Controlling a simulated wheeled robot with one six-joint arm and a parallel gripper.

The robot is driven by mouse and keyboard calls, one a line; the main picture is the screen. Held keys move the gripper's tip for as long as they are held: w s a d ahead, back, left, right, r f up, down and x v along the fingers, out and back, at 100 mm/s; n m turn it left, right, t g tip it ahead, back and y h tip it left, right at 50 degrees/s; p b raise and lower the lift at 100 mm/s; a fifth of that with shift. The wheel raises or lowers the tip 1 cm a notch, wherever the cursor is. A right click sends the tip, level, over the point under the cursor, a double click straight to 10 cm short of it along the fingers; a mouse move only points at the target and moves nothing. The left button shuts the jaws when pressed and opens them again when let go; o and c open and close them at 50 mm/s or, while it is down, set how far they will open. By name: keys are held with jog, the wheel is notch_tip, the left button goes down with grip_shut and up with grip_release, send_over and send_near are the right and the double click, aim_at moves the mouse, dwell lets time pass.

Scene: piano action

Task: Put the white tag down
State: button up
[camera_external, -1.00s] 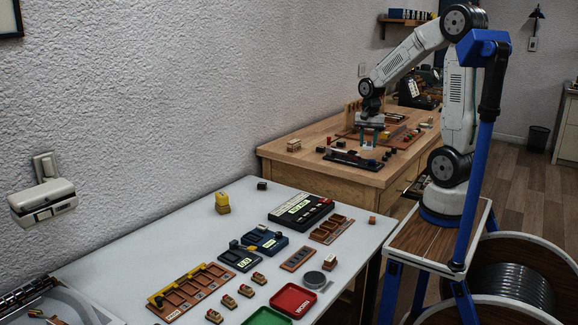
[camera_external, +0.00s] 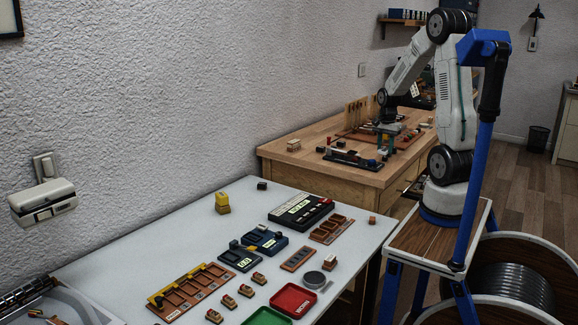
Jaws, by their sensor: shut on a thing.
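The tag itself is too small and too far off to make out between the fingers. I cannot tell whether it touches the bench top.
A dark fixture (camera_external: 350,159) stands at the bench's front, left of my gripper. The white table (camera_external: 150,240) in front holds trays, devices and several small blocks.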

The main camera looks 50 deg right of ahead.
send_over(366, 154)
jog(key=shift+s+a+f, duration=0.1)
jog(key=shift+a+f, duration=0.15)
jog(key=shift+f, duration=2.05)
jog(key=shift+f, duration=0.15)
jog(key=o, duration=1)
jog(key=shift+c, duration=0.2)
